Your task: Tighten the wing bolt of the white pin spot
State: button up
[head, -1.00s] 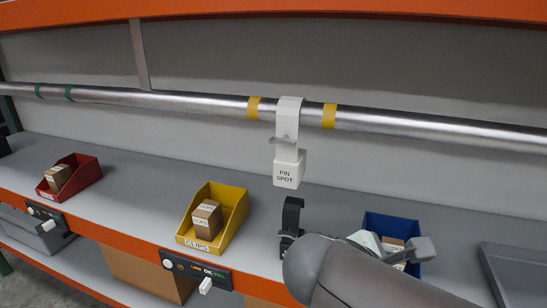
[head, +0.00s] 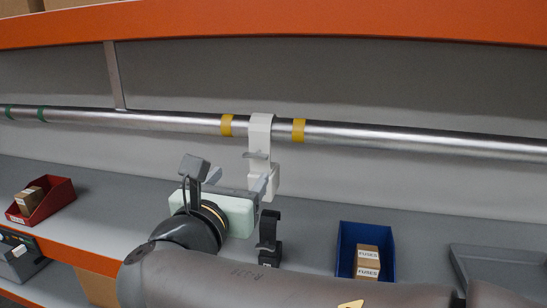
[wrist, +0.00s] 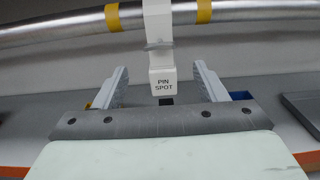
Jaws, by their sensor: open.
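The white pin spot (head: 262,130) hangs by its hook clamp from the silver pipe, between two yellow tape bands. Its label reads PIN SPOT in the wrist view (wrist: 162,82). The grey wing bolt (head: 256,155) sticks out of the clamp's front, and it shows in the wrist view (wrist: 158,45) above the label. My gripper (head: 240,184) is open and empty, below and in front of the wing bolt. In the wrist view, its two fingers (wrist: 161,72) stand apart, left and right of the lamp body, with a gap on each side. In the head view, my gripper hides part of the lamp body.
The pipe (head: 400,138) runs across the whole view. A black clamp (head: 269,242) stands on the grey shelf below the lamp. A blue bin (head: 348,240) with FUSES boxes is to its right, a grey tray (head: 500,262) farther right, a red bin (head: 42,205) at left.

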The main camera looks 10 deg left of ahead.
aim_at(254, 158)
jog(key=w, duration=0.4)
jog(key=w+p, duration=0.1)
jog(key=w, duration=0.3)
jog(key=shift+d, duration=0.2)
jog(key=c, duration=1)
